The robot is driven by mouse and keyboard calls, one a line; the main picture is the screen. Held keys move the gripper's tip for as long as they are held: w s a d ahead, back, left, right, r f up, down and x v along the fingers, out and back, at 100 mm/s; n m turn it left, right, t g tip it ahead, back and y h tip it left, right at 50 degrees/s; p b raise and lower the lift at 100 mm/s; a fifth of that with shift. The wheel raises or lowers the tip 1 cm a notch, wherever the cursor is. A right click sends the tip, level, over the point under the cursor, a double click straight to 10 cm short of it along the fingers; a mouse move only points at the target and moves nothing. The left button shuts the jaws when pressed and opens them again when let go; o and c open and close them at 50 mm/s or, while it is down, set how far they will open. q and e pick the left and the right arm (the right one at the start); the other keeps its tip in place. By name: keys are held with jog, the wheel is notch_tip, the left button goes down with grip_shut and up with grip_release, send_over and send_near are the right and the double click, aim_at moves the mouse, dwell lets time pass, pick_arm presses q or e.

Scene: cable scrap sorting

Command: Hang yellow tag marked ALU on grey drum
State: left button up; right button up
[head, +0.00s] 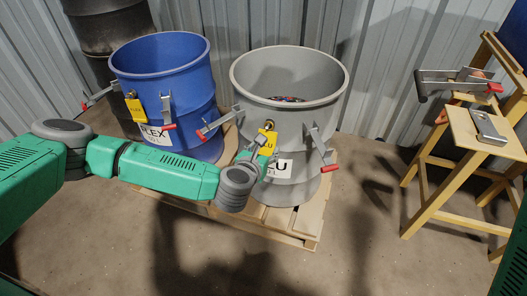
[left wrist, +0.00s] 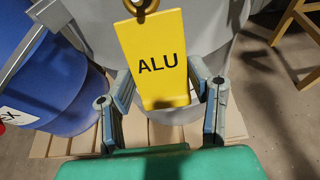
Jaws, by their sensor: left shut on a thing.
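The yellow tag (head: 267,141) marked ALU is at the front of the grey drum (head: 245,80), near its upper wall. In the left wrist view the tag (left wrist: 157,50) is upright and faces me, its print readable. A brass-coloured ring or hook (left wrist: 141,5) shows at the tag's top edge; whether the tag bears on it is unclear. My left gripper (head: 262,155) is shut on the tag's lower part, with a finger at each side in the left wrist view (left wrist: 160,92). A white label (head: 281,168) on the drum is partly hidden by my gripper. My right gripper is out of view.
A blue drum (head: 196,85) with its own yellow tag (head: 135,109) stands left of the grey one, on a wooden pallet (head: 295,225). Red-handled clamps (head: 321,146) stick out from the drums. A wooden stand (head: 425,185) is at right. The front floor is clear.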

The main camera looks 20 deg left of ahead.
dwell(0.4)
pick_arm(q)
jog(key=o, duration=0.9)
jog(key=shift+o, duration=0.2)
